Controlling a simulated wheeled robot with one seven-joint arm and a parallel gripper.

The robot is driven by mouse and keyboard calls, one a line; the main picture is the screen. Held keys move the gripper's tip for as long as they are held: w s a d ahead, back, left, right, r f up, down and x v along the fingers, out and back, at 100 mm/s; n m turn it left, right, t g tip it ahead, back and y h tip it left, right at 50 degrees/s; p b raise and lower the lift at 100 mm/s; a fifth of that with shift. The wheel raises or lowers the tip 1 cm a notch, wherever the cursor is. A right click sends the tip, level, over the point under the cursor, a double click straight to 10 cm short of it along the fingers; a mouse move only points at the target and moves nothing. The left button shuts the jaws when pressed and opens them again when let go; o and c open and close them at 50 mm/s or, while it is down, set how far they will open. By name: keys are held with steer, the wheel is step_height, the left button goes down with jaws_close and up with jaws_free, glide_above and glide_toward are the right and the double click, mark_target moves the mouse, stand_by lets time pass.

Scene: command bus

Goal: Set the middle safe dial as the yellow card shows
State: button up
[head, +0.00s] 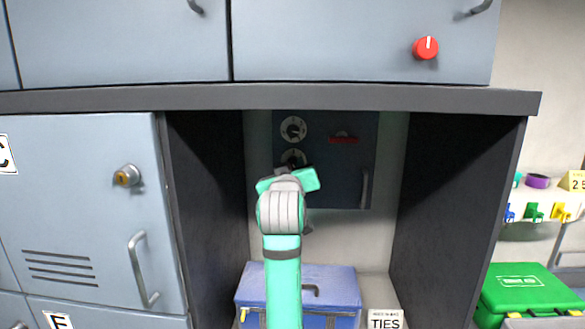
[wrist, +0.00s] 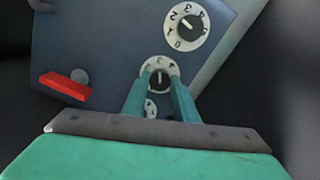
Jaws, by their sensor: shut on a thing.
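The small dark safe (head: 340,180) is at the back of the open bay, its dials in a column at its left. The top dial (head: 293,129) is clear; it also shows in the wrist view (wrist: 185,27). The middle dial (wrist: 160,64) is between my fingertips. My gripper (wrist: 160,84) is shut on its black knob, whose white mark points up in that view, near a 3. A lower dial (wrist: 150,108) shows partly between my fingers. In the head view my gripper (head: 291,170) hides the lower dial. The yellow card (head: 577,181) at right is cut off; a 2 and perhaps a 5 show.
The safe has a red bar (head: 344,139) and a handle (head: 365,188). A blue box (head: 335,282) and a TIES label (head: 385,319) are below. Dark bay walls flank my arm. A green case (head: 525,290) is at the right.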

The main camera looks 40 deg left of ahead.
steer(key=m, duration=0.9)
steer(key=shift+m, duration=0.3)
steer(key=m, duration=0.9)
steer(key=shift+m, duration=0.4)
steer(key=o, duration=1.1)
steer(key=shift+c, duration=0.2)
